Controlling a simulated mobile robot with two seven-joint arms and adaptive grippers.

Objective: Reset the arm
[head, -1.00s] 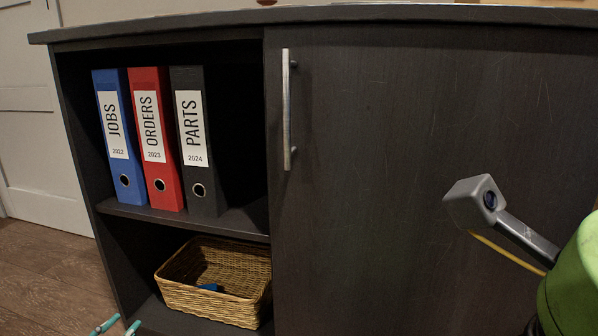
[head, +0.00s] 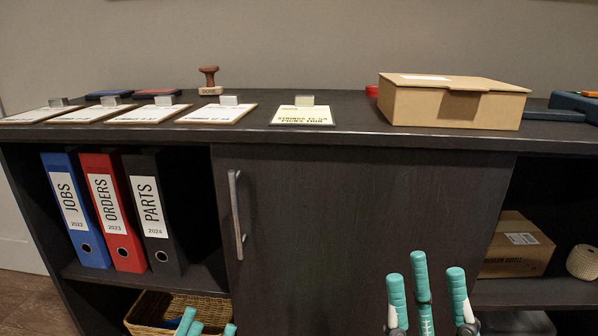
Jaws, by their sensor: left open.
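My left gripper (head: 207,326) shows only its teal fingertips at the bottom edge, in front of the wicker basket; they are apart. My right gripper (head: 426,290) stands upright at the lower right, in front of the dark sliding door (head: 330,215). Its teal fingers are spread, with nothing seen between them. The rest of both grippers is cut off by the frame's lower edge.
A dark cabinet holds blue (head: 77,215), red (head: 112,215) and black (head: 154,215) binders above a wicker basket (head: 150,302). Its top bears several cards, a stamp (head: 209,80) and a cardboard box (head: 450,102). Another box (head: 515,248) sits on the right shelf.

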